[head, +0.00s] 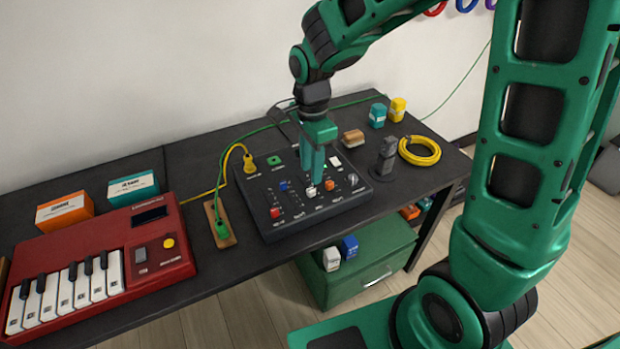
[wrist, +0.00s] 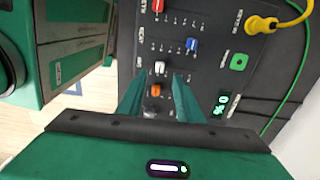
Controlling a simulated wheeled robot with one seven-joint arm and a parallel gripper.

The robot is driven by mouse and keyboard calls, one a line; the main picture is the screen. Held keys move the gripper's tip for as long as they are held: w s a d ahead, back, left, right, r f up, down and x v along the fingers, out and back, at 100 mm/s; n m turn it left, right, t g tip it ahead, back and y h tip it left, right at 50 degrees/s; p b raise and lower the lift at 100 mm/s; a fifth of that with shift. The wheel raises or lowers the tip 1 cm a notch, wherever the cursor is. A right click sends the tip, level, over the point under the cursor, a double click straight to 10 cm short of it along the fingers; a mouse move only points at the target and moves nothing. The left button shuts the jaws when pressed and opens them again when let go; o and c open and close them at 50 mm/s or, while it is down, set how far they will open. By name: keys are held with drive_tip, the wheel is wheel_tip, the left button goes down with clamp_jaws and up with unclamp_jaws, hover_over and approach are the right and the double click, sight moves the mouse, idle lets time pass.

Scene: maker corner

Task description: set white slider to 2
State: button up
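The black slider panel (head: 270,205) lies on the dark table. Its white slider cap (head: 311,192) is right below my gripper (head: 313,184) in the head view. In the wrist view the white cap (wrist: 160,67) appears between and just beyond my two fingertips (wrist: 160,74), with a gap on each side. My gripper is open and empty, pointing down at the panel; I cannot tell whether the tips are level with the cap. The scale marks by the white slider are too small to read for its exact setting.
Close by on the panel are an orange cap (wrist: 155,90), a blue cap (wrist: 192,43) and a red cap (wrist: 157,5). A yellow plug (wrist: 262,24) and a lit green display (wrist: 221,104) are also there. A red keyboard (head: 105,262) stands left, a yellow cable coil (head: 419,150) right.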

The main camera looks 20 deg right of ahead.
drive_tip(key=shift+r, duration=2.1)
drive_tip(key=shift+d, duration=0.1)
drive_tip(key=s+d+r+n, duration=0.1)
drive_tip(key=s+d+n, duration=0.4)
drive_tip(key=s+d, duration=0.6)
drive_tip(key=s+d+r+n, duration=0.2)
drive_tip(key=s+d+n, duration=0.2)
drive_tip(key=s+d, duration=0.7)
drive_tip(key=shift+s+r+n, duration=0.3)
drive_tip(key=shift+s+n, duration=0.1)
drive_tip(key=shift+s, duration=0.65)
drive_tip(key=shift+w+a+f, duration=0.1)
drive_tip(key=shift+w+f, duration=0.15)
drive_tip(key=shift+w, duration=0.45)
